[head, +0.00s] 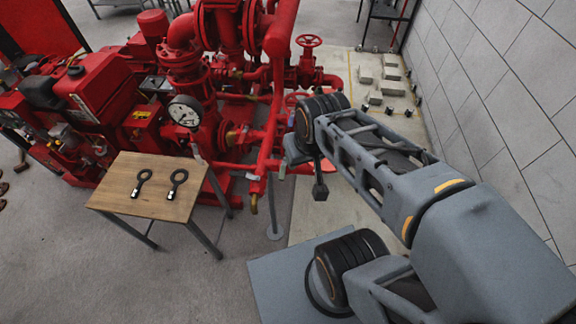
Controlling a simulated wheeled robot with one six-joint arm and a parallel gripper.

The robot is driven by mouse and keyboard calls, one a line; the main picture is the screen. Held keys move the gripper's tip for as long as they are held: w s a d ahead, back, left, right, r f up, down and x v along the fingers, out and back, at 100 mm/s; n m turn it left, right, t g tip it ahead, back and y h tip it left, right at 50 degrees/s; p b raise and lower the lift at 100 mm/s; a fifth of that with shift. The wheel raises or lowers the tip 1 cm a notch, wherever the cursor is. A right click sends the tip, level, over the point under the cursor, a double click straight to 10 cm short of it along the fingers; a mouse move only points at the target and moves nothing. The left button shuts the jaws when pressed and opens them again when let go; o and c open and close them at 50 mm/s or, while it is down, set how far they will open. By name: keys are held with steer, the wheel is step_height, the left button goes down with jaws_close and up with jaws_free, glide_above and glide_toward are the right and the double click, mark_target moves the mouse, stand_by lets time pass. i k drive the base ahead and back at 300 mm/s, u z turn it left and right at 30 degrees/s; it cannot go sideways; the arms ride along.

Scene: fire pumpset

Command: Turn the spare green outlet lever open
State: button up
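I cannot make out a green lever in the head view; my arm covers part of the piping where outlets sit. The red pumpset piping (272,110) stands at the centre, with small brass-coloured fittings (253,204) low on it. My gripper (320,191) hangs below my wrist, just right of the red vertical pipes. It looks small and dark, and I cannot see whether its fingers are apart or whether it touches anything.
A wooden-topped table (120,182) with two black ring-headed tools (176,183) stands at front left. A pressure gauge (185,111) and red handwheel (309,41) are on the pumpset. Grey blocks (391,88) lie near the tiled wall (485,80) at right.

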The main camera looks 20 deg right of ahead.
mark_target(282, 178)
steer(key=z, duration=0.8)
steer(key=k, duration=0.75)
steer(key=u, duration=0.95)
steer(key=i, duration=0.4)
steer(key=z, duration=0.05)
